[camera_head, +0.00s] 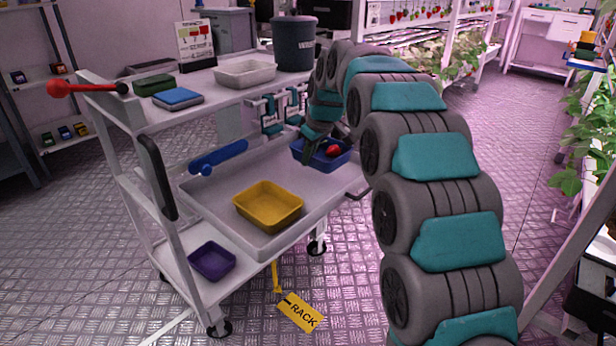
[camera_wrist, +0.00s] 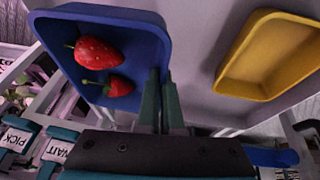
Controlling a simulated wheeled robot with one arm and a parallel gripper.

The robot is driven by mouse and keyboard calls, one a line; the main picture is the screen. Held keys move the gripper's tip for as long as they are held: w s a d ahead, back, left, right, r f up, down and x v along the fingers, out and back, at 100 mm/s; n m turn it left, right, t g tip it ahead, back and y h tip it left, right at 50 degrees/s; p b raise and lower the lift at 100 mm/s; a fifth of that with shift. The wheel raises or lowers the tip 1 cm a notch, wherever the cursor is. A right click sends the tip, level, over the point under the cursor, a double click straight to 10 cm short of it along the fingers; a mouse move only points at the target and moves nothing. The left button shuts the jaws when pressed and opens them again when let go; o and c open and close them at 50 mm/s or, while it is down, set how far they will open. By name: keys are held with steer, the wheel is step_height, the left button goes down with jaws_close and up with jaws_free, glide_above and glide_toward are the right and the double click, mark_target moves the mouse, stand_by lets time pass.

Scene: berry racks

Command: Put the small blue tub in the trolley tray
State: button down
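The small blue tub (camera_head: 340,163) is at the far right end of the grey trolley tray (camera_head: 228,189), with red strawberries inside. I cannot tell whether its base touches the tray floor. In the wrist view the tub (camera_wrist: 150,28) fills the upper left and holds two strawberries (camera_wrist: 97,53). My gripper (camera_head: 309,154) comes down at the tub's near left side. In the wrist view my gripper's fingers (camera_wrist: 161,73) are close together, one on each side of the tub's wall, and look shut on it.
A yellow tub (camera_head: 268,221) lies in the tray's near part, apart from the blue tub. A blue cylindrical object (camera_head: 218,157) lies along the tray's back left. A purple tub (camera_head: 212,261) is on the lower shelf. The upper shelf holds a white tub (camera_head: 244,72) and a dark bin (camera_head: 294,45).

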mark_target(305, 185)
steer(key=shift+f, duration=3.05)
steer(key=shift+f, duration=0.15)
steer(key=c, duration=1.1)
jaws_free()
steer(key=v, duration=1.2)
steer(key=s+d+f+m+g+h, duration=0.1)
steer(key=s+d+f+m+g, duration=0.1)
steer(key=s, duration=1.4)
steer(key=s+d+f+m+g+h, duration=0.1)
steer(key=s+d+f+m, duration=0.4)
steer(key=s, duration=1)
steer(key=s+d+f+m+g, duration=0.2)
steer(key=s+d+f, duration=0.4)
steer(key=s+d, duration=0.4)
steer(key=shift+s+f+m+g+h, duration=0.2)
steer(key=shift+s+m, duration=0.2)
steer(key=shift+s, duration=1.25)
steer(key=shift+s+f+m+g+h, duration=0.15)
steer(key=shift+s+m, duration=0.25)
steer(key=shift+s, duration=1.25)
